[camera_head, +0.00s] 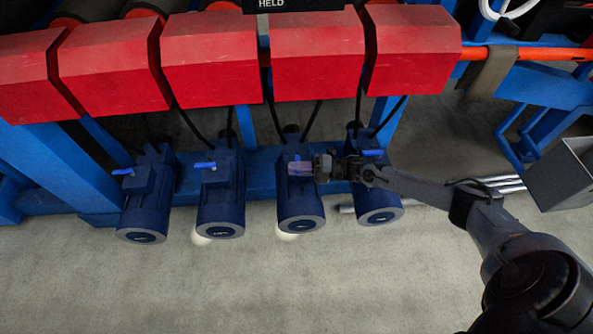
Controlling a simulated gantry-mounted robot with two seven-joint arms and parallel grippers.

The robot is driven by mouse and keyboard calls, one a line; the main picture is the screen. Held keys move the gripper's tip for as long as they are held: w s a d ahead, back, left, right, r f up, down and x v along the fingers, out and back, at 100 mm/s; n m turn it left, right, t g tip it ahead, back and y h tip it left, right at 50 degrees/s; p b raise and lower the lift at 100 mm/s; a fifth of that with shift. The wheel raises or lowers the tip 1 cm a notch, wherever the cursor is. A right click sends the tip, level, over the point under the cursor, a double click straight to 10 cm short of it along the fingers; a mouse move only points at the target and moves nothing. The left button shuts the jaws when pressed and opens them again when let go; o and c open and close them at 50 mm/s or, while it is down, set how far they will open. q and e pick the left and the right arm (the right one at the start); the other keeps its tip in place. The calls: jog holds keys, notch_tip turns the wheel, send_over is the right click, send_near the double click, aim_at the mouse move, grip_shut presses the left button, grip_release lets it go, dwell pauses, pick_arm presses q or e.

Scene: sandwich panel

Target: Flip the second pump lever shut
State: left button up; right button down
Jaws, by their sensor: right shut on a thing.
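Several dark blue pumps stand in a row under the red housings. My right gripper (314,168) reaches in from the right, across the front of the rightmost pump (379,205). It is shut on the blue lever (298,168) of the pump second from the right (299,202). The fingertips partly hide this lever, and its exact angle is hard to tell. The other levers are blue too: one on the far left pump (123,171), one on the pump second from the left (205,165), one on the rightmost pump (372,153). My left gripper is not in view.
Red housings (211,62) overhang the pumps, with black cables hanging between. Blue frame beams (50,165) stand at the left and behind. A grey metal box (565,175) and an orange bar (540,54) are at the right. The concrete floor (200,290) in front is clear.

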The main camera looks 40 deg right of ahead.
dwell(0.3)
jog(key=c, duration=1.2)
grip_release()
jog(key=shift+s+d+r, duration=0.1)
jog(key=shift+s+d, duration=0.15)
jog(key=shift+p+v, duration=1.35)
jog(key=shift+v, duration=2.1)
